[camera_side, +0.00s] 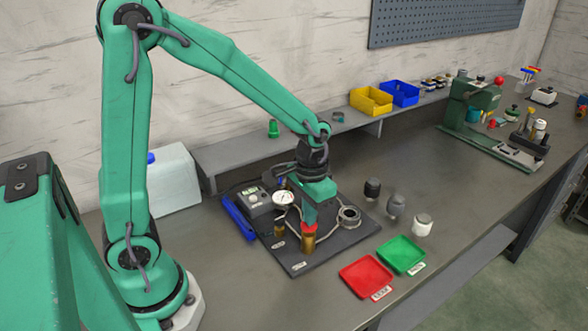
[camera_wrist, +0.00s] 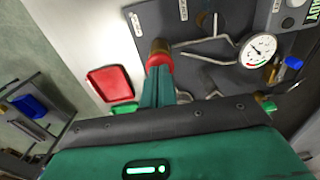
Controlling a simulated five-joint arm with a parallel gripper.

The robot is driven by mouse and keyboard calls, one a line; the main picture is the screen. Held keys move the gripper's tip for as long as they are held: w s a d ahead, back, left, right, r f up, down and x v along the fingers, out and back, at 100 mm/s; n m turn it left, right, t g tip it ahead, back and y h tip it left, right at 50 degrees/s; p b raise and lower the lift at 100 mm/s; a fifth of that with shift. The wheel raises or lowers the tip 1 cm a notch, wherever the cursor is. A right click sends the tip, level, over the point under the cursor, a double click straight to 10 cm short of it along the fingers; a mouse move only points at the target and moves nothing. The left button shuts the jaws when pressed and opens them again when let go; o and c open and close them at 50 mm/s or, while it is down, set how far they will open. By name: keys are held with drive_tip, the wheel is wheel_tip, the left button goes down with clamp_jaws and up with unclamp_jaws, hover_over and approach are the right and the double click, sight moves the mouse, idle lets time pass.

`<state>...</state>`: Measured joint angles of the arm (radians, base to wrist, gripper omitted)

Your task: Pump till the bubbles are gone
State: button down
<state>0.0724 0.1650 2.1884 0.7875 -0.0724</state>
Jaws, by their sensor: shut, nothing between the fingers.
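A brass cylinder with a red top (camera_side: 308,240) stands upright near the front edge of a dark board (camera_side: 300,266). It is also in the wrist view (camera_wrist: 160,52). My gripper (camera_side: 309,222) points down with its fingers shut and empty, its tips at the red top; I cannot tell whether they press on it. In the wrist view the shut fingers (camera_wrist: 158,75) meet the red part. A white round gauge (camera_side: 283,198) stands on the board; its dial (camera_wrist: 259,48) faces the wrist camera. A round metal fitting (camera_side: 349,216) sits at the board's right. No bubbles can be made out.
A grey box with a green display (camera_side: 255,200) stands at the board's left. Red (camera_side: 366,276) and green (camera_side: 401,255) trays lie to the right, with dark and white jars (camera_side: 422,225) behind. Pipes cross the board.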

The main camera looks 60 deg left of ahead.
drive_tip(key=shift+f, duration=0.35)
drive_tip(key=shift+r, duration=2.3)
drive_tip(key=shift+r, duration=0.1)
drive_tip(key=shift+s+a+r, duration=0.1)
drive_tip(key=shift+s+r, duration=0.2)
drive_tip(key=shift+r, duration=0.25)
drive_tip(key=s+a+r+t, duration=0.2)
drive_tip(key=s+r+t, duration=0.3)
drive_tip(key=s+r, duration=0.4)
drive_tip(key=shift+s+a+r+t, duration=0.15)
drive_tip(key=shift+s+r+t, duration=0.15)
drive_tip(key=shift+s, duration=0.95)
